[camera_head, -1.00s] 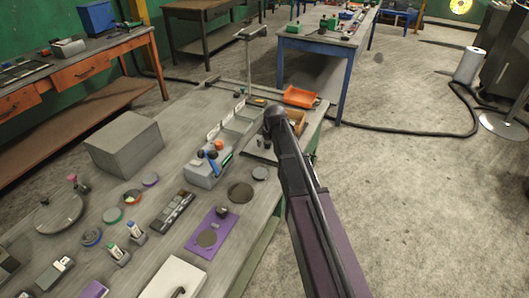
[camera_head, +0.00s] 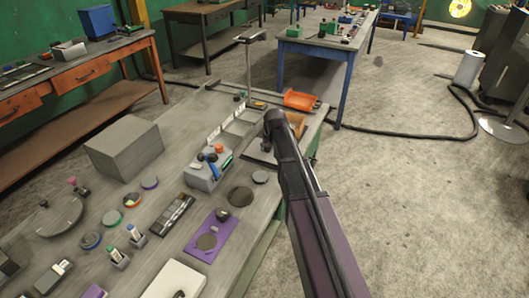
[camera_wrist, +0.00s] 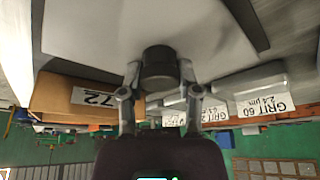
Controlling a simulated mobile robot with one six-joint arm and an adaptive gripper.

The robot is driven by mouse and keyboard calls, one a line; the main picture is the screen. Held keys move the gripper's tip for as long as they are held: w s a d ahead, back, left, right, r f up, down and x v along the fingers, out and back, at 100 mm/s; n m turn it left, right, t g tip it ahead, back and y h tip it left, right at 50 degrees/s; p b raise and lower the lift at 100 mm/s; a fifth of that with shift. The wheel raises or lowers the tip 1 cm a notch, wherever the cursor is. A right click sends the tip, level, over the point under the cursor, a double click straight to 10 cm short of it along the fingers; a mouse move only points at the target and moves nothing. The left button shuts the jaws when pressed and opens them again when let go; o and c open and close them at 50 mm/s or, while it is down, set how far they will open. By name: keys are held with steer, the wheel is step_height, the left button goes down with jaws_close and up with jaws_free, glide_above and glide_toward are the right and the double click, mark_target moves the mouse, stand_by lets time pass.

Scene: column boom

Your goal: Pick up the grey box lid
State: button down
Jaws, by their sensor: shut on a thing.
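The grey box lid (camera_wrist: 140,28) is a flat pale-grey plate with a dark round knob (camera_wrist: 160,68). It fills much of the upper wrist view. My gripper (camera_wrist: 160,78) has one finger on each side of the knob and is shut on it. In the head view my arm reaches to the bench's right side, and part of the lid (camera_head: 255,157) shows beside the arm's end; the fingers are mostly hidden there. I cannot tell whether the lid rests on something or hangs just clear.
A brown box (camera_wrist: 55,95) labelled 72 and pale bins with GRIT labels (camera_wrist: 262,104) stand close by. On the bench (camera_head: 165,245) are a grey block (camera_head: 123,150), an orange tray (camera_head: 300,100), a thin post (camera_head: 249,70) and several small tools.

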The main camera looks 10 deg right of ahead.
steer(key=shift+r, duration=0.1)
stand_by(0.3)
step_height(320, 180, up, 3)
steer(key=p, duration=0.3)
steer(key=shift+r, duration=0.15)
steer(key=s, duration=0.5)
steer(key=s+d+r+p, duration=0.1)
steer(key=s, duration=0.4)
steer(key=s+d+p, duration=0.1)
steer(key=s, duration=0.5)
steer(key=shift+r, duration=0.25)
steer(key=shift+w, duration=0.1)
